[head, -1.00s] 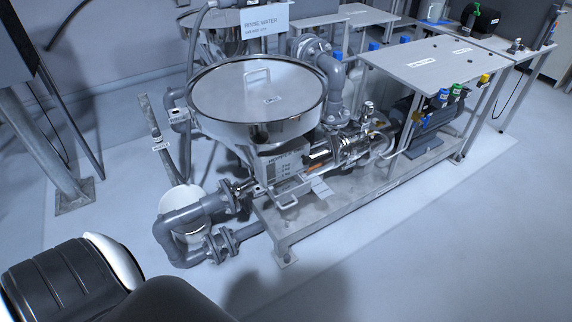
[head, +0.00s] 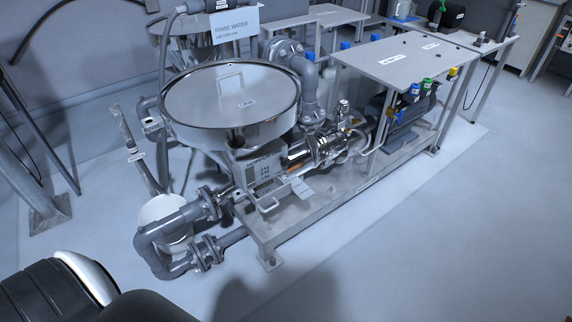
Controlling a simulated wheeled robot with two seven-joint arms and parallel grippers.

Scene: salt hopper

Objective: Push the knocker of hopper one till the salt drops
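A round steel hopper (head: 190,128) with a flat lid and a lid handle stands left of the middle in the head view. A pale plate (head: 262,172) below it reads something like "HOPPER"; its number is too small to read. A small looped metal handle (head: 267,206) sticks out low at the front of this plate. I cannot tell which part is the knocker. No salt shows, and the lid hides the hopper's inside. Neither of my grippers is in view.
Grey flanged pipes (head: 172,228) and a white bucket (head: 163,212) stand at the hopper's lower left. A second hopper and a rinse water sign (head: 234,24) are behind. Floor in front and right is clear.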

